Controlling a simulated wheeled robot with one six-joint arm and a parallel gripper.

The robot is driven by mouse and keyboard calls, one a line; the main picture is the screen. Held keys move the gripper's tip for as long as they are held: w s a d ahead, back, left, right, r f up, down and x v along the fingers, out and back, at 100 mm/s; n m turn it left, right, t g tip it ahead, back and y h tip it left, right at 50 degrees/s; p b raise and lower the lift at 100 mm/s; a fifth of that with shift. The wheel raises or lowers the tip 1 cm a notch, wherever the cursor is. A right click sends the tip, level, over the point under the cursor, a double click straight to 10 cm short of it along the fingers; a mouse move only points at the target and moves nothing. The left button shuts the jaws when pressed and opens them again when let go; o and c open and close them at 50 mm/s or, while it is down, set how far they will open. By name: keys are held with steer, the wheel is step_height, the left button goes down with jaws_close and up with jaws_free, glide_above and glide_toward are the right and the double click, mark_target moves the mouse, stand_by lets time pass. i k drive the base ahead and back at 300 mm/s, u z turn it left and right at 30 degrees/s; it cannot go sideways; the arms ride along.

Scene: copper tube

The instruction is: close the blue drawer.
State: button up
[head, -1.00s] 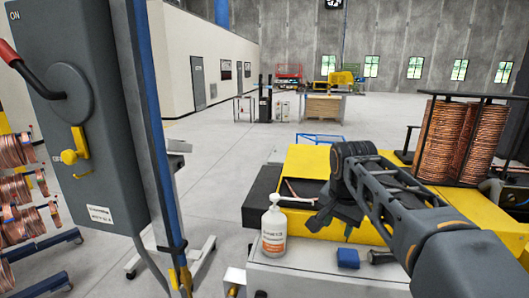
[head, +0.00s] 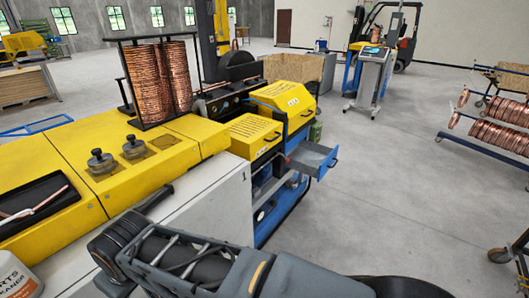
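The blue drawer (head: 313,156) stands pulled out from the blue-and-yellow machine, right of the picture's middle. It has blue sides, a grey inside that looks empty, and a dark handle (head: 333,163) at its outer end. My arm (head: 190,258) stretches across the bottom of the picture, with its wrist at lower left over the white cabinet. My gripper's fingers do not show. My arm is well apart from the drawer.
The yellow machine top (head: 130,170) carries a copper coil rack (head: 158,80) and two dark knobs. A white cabinet (head: 205,205) lies between my arm and the drawer. A cleaner bottle (head: 14,274) is at lower left. Grey floor (head: 400,190) is free right of the drawer.

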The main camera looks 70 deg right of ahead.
mark_target(313, 160)
steer(key=u, duration=0.2)
steer(key=k, duration=1.15)
steer(key=z, duration=2.2)
steer(key=i, duration=2.15)
steer(key=z, duration=0.4)
